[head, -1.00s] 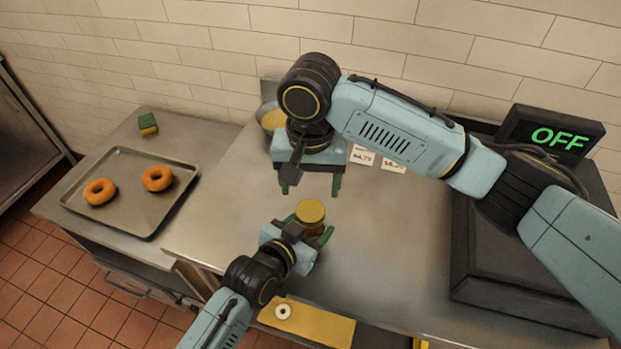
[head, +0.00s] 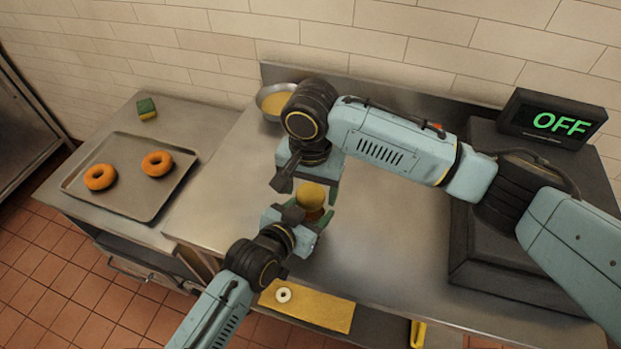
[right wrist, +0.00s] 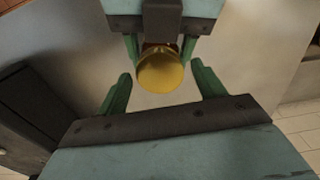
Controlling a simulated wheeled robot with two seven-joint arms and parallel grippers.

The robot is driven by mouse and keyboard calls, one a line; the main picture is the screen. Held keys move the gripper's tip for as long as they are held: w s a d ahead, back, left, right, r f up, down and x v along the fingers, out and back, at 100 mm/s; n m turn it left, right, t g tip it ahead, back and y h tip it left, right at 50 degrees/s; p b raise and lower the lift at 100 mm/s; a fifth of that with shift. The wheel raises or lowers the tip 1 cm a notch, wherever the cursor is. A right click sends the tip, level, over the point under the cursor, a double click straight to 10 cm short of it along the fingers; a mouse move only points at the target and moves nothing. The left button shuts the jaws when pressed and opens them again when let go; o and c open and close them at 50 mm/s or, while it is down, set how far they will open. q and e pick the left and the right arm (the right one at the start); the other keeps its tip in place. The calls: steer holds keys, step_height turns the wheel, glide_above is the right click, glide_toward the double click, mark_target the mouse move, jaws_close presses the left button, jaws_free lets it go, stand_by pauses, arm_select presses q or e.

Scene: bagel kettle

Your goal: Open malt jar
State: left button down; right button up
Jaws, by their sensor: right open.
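The malt jar, with a round golden lid (head: 311,196), is at the middle of the head view. My left gripper (head: 312,222) is shut on the jar's body below the lid. The left gripper also shows at the top of the right wrist view (right wrist: 160,45), a finger on each side of the jar. My right gripper (head: 306,188) is open just over the lid. In the right wrist view the lid (right wrist: 161,73) lies between its two green fingertips, with a gap on each side. Most of the jar's body is hidden.
A bowl of yellow contents (head: 275,101) stands behind my right wrist. A dark appliance (head: 500,210) with an OFF display (head: 553,124) is on the right. A tray (head: 133,205) with two bagels is on the left. A yellow board (head: 325,312) with a white ring lies at the front edge.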

steer(key=c, duration=1)
steer(key=n, duration=0.6)
steer(key=shift+n, duration=0.4)
steer(key=o, duration=1.1)
steer(key=shift+c, duration=0.2)
